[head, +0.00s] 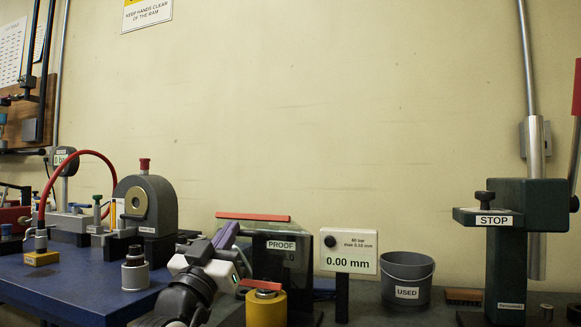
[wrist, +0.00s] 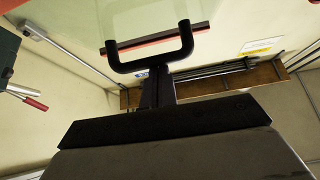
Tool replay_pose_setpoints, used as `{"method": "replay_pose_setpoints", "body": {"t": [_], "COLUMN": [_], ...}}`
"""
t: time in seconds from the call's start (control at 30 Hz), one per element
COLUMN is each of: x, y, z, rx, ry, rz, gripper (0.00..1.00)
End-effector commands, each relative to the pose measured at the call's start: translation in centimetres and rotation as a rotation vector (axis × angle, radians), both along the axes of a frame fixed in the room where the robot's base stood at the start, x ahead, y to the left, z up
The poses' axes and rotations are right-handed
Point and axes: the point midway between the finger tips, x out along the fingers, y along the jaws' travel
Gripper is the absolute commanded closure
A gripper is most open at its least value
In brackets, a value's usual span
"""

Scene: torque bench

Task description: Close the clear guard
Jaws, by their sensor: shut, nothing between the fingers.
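The clear guard (wrist: 160,22) shows at the top of the wrist view as a see-through panel with a red edge strip. A black U-shaped handle (wrist: 150,66) stands against it. My gripper (wrist: 157,84) is shut and empty, its dark fingers close below the handle's crossbar; I cannot tell whether they touch. In the head view my gripper (head: 226,243) is beside the dark PROOF unit (head: 281,245), partly hidden by my arm. A red strip (head: 253,216) there lies above the unit, looking like the guard's edge; the clear panel itself is hard to make out.
A yellow cylinder (head: 266,309) stands in front of the PROOF unit. A display reading 0.00 mm (head: 348,262) and a grey USED bucket (head: 406,279) stand to the right. A green STOP stand (head: 514,250) is farther right. A blue bench surface (head: 85,290) is at left.

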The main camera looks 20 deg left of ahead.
Motion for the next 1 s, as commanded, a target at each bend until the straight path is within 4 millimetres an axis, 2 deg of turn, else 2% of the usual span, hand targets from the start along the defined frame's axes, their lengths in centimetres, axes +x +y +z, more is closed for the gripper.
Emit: {"method": "replay_pose_setpoints", "body": {"t": [0.03,0.4,0.7,1.0], "x": [0.0,-0.2,0.1,0.0], "y": [-0.1,0.0,0.0,0.0], "z": [-2.4,-7.4,-9.2,-9.1], "rx": [-0.005,-0.010,-0.008,-0.009], "ry": [-0.031,-0.238,-0.234,-0.233], "rz": [-0.004,-0.002,-0.001,-0.002], "gripper": [1.00,1.00,1.00,1.00]}}
